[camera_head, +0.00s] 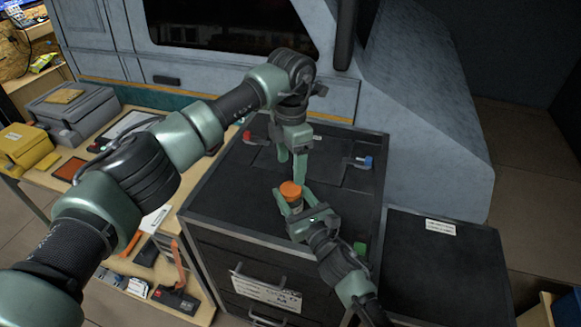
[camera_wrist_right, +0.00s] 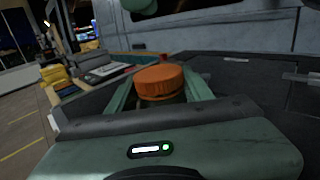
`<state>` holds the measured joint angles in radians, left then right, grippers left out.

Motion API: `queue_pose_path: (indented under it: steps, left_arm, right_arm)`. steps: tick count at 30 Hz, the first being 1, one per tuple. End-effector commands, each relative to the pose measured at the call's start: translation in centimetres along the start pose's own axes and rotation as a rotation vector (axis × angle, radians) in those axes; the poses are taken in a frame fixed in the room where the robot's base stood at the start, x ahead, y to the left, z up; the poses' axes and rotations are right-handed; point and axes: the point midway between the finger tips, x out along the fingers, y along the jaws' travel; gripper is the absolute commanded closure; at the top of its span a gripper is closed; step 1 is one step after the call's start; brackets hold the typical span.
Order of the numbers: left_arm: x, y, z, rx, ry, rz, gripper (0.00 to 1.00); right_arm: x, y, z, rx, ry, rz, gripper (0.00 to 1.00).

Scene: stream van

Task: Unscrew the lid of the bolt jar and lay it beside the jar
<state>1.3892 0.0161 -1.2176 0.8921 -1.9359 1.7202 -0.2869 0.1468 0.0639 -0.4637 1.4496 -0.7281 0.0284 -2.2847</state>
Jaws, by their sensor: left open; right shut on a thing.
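The bolt jar with its orange lid (camera_head: 290,190) stands on the black top of the drawer cabinet (camera_head: 240,205). The lid sits on the jar, and it also shows in the right wrist view (camera_wrist_right: 160,82). My right gripper (camera_head: 292,200) is shut on the jar's body below the lid, with a finger on each side. Most of the jar body is hidden by the fingers and the gripper. My left gripper (camera_head: 292,168) is open and empty, pointing down above the cabinet top, just behind the jar.
A red item (camera_head: 247,136) and a blue item (camera_head: 365,162) lie toward the cabinet's back. A green block (camera_head: 360,248) is near its front right. Dark surface around the jar is free. A lower black surface (camera_head: 440,265) is at right; a cluttered bench with a yellow case (camera_head: 25,150) is at left.

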Motion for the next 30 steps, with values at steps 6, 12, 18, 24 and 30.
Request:
queue_pose_path:
  steps: [6, 12, 18, 24, 30]
  left_arm:
    - [3.5, -0.1, -0.1, -0.003, 0.003, -0.004, 0.33]
    - [6.2, -0.1, -0.1, -0.004, 0.002, -0.003, 0.33]
    - [7.4, 0.0, 0.0, -0.002, 0.001, 0.000, 0.33]
    - [7.5, 0.0, 0.0, -0.003, 0.001, 0.000, 0.33]
    - [7.4, 0.0, 0.0, -0.003, 0.001, 0.000, 0.74]
  right_arm:
    - [-0.2, 0.0, -0.7, 0.002, 0.013, -0.002, 1.00]
    - [-0.2, 0.0, -0.8, 0.002, 0.014, -0.002, 1.00]
    - [-0.2, 0.0, -0.8, 0.002, 0.014, -0.002, 1.00]
    - [-0.2, 0.0, -0.8, 0.002, 0.015, -0.002, 1.00]
    - [-0.2, 0.0, -0.8, 0.002, 0.015, -0.002, 1.00]
